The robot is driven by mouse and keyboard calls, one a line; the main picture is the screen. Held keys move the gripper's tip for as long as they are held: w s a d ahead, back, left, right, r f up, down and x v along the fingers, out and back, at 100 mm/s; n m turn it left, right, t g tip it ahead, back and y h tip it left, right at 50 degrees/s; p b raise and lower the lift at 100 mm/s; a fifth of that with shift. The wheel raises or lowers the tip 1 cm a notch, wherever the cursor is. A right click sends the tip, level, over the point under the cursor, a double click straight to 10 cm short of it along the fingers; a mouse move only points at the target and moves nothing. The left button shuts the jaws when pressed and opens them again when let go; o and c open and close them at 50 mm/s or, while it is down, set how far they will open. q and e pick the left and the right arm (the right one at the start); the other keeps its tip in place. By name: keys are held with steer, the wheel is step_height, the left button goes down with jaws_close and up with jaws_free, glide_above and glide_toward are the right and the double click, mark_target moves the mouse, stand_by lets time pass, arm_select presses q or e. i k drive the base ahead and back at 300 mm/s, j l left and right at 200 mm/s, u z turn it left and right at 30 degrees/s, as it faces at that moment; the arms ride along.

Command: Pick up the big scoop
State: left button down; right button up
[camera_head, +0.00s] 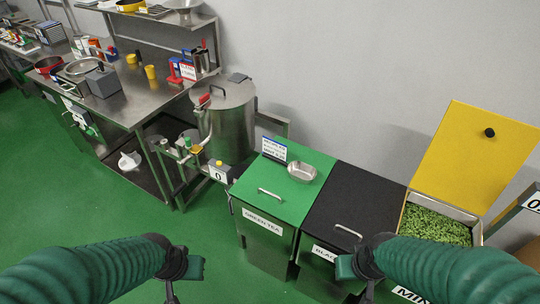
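A shiny metal scoop-like dish (302,172) rests on the green lid (262,190) of the green tea bin. I cannot tell its handle, or for certain that it is the big scoop. My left gripper (183,284) is at the bottom, left of the green tea bin and apart from the dish. My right gripper (357,284) is at the bottom, in front of the black-lidded bin. Both point down and are cut off by the frame edge, so their fingertips are hidden. I see nothing held in either.
A black-lidded bin (345,195) and an open bin of green leaves (435,226) with a raised yellow lid (475,155) stand right. A steel pot (226,125) and a steel table (130,95) are left. Green floor is clear at left.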

mark_target(303, 173)
steer(key=z, duration=2.4)
steer(key=u, duration=2.2)
steer(key=i+j+z, duration=0.15)
steer(key=i+j, duration=0.15)
steer(key=i+j+z, duration=0.35)
steer(key=i+j, duration=0.15)
steer(key=j, duration=0.3)
steer(key=i+j+z, duration=0.15)
steer(key=j, duration=0.25)
steer(key=i+j+z, duration=0.15)
steer(key=i+j, duration=0.15)
steer(key=j, duration=0.15)
